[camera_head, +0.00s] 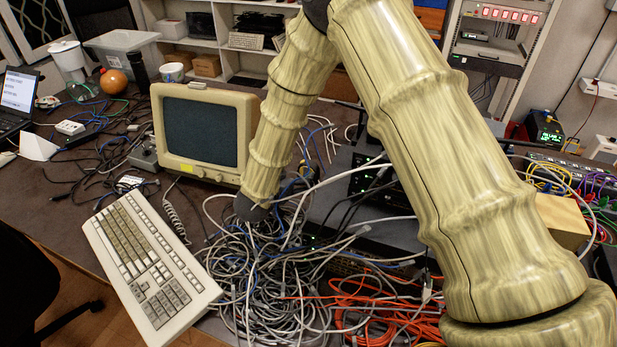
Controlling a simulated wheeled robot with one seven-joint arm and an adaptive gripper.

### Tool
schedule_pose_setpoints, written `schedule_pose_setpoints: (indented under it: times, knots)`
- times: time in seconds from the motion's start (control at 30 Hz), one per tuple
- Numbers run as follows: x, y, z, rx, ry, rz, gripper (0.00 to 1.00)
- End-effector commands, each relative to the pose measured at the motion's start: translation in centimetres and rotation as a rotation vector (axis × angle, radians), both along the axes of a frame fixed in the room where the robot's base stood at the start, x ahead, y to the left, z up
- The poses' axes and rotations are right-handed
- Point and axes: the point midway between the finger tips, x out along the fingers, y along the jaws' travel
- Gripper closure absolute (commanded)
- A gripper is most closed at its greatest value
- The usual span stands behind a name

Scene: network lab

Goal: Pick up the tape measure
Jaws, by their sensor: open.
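I cannot make out a tape measure anywhere in the head view. My arm, with pale bamboo-like links, rises from the lower right past the top edge and comes down again in the middle. Its lower link ends in a dark rounded part beside the right side of the old monitor (201,131), above a tangle of grey and white cables (262,285). No gripper fingers show there. My arm hides part of the table and the equipment behind it.
A beige keyboard (147,262) lies tilted at the front left. An orange ball (113,82), a white cup (172,72) and a laptop (18,95) stand at the back left. Orange cables (375,305) lie at the front. A wooden block (563,222) is at the right. Loose cables cover much of the table.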

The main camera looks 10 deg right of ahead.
Motion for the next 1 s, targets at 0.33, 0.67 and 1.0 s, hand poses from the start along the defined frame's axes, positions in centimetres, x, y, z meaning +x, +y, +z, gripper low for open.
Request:
schedule_pose_setpoints:
  times: [0.33, 0.67, 1.0]
  knots:
    - [2.8, -2.1, -1.4, -0.001, 0.000, -0.002, 0.11]
    - [4.7, -3.6, -2.8, 0.001, 0.001, -0.002, 0.11]
    - [7.2, -5.5, -4.7, 0.001, 0.001, -0.002, 0.11]
